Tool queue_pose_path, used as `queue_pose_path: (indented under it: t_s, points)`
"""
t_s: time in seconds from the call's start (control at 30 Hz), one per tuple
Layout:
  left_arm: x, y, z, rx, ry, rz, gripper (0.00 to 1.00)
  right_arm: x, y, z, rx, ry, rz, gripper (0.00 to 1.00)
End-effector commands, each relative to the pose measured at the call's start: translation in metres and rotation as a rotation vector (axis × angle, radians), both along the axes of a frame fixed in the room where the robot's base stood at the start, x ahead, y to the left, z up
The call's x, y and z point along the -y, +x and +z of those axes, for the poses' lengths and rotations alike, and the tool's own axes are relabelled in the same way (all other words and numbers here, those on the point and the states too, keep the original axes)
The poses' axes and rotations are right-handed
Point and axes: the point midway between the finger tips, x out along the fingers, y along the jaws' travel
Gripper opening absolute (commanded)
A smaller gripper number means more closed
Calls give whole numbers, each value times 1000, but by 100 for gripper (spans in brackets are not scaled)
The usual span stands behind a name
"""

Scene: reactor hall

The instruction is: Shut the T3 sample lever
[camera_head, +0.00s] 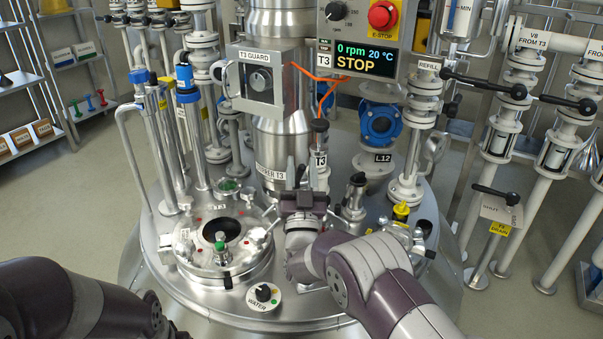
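A slim upright fitting with a black top (319,127) and a T3 label (320,160) stands on the vessel lid, right of the central column. I take it for the T3 sample point; I cannot make out its lever clearly. My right gripper (301,172) points away from me just in front and to the left of this fitting. Its two fingers stand apart, and I see nothing held between them. Whether a finger touches the fitting cannot be told. My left arm shows at the lower left, its gripper outside the view.
The steel lid (330,312) carries an open round port (222,232), a WATER knob (264,295) and a blue valve (380,122). The T3 guard box (261,80) and display (355,59) hang above. An orange cable (316,77) runs between them. Pipes with black levers (484,84) stand right.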

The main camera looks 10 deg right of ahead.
Motion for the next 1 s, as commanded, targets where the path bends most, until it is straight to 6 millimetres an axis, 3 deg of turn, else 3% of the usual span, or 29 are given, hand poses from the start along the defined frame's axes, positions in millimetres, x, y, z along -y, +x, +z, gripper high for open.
queue_pose_path:
  t_s: [0.13, 0.4, 0.53, 0.9, 1.0]
  points:
    - [0, 0, 7, 0, 0, 0, 0, -2, -15, -9, -4, -1, 2, 38]
    - [0, 0, 24, 0, 0, 0, 0, -7, -74, -50, -5, -3, 2, 38]
    - [0, 0, 27, 0, 0, 0, 0, -8, -94, -65, -5, -2, 2, 38]
    - [0, 0, 27, 0, 0, 0, 0, -9, -104, -73, -1, -1, 1, 38]
    - [-1, 0, 36, -3, 0, 6, 0, -4, -102, -62, 0, 0, -10, 38]
